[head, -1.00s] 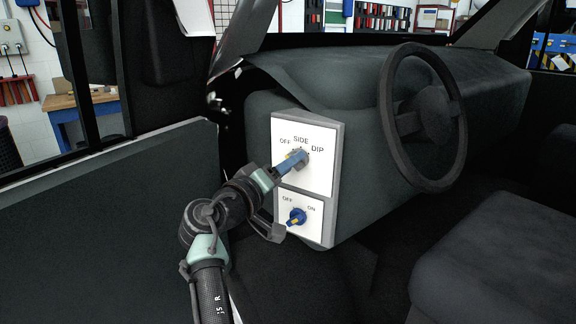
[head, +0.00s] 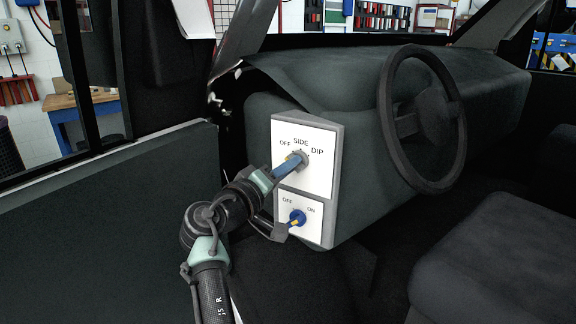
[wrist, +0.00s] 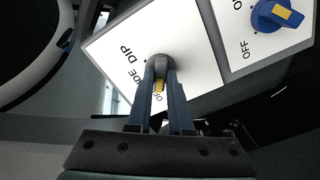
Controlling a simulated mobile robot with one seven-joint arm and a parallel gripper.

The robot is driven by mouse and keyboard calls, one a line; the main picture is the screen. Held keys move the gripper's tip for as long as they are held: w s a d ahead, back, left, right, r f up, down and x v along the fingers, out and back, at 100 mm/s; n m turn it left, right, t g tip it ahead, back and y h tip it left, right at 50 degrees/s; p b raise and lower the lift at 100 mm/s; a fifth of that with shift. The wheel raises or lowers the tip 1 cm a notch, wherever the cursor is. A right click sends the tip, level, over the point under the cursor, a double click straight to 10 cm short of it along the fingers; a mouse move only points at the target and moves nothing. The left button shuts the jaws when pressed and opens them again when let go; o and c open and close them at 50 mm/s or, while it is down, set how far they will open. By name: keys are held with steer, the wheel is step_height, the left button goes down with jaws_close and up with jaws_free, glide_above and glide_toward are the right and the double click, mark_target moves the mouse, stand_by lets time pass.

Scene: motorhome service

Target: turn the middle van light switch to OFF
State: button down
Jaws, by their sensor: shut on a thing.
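A white panel (head: 313,137) marked OFF, SIDE and DIP carries a dark grey round switch (head: 300,159). My gripper (head: 291,165) is on this switch. In the wrist view, the blue fingers of my gripper (wrist: 162,80) stand on either side of the grey switch (wrist: 160,64), shut on it. The switch's yellow mark shows between the fingers and points down in that view.
Below is a second panel (head: 313,229) marked OFF and ON, with a blue knob (head: 297,217) bearing a yellow mark. It is close under my gripper. A steering wheel (head: 387,119) stands right of the panels, and the door (head: 90,215) is to the left.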

steer(key=c, duration=0.8)
jaws_free()
steer(key=shift+s+a, duration=0.1)
steer(key=shift+b+v, duration=0.55)
steer(key=shift+v, duration=5.85)
steer(key=shift+r, duration=0.1)
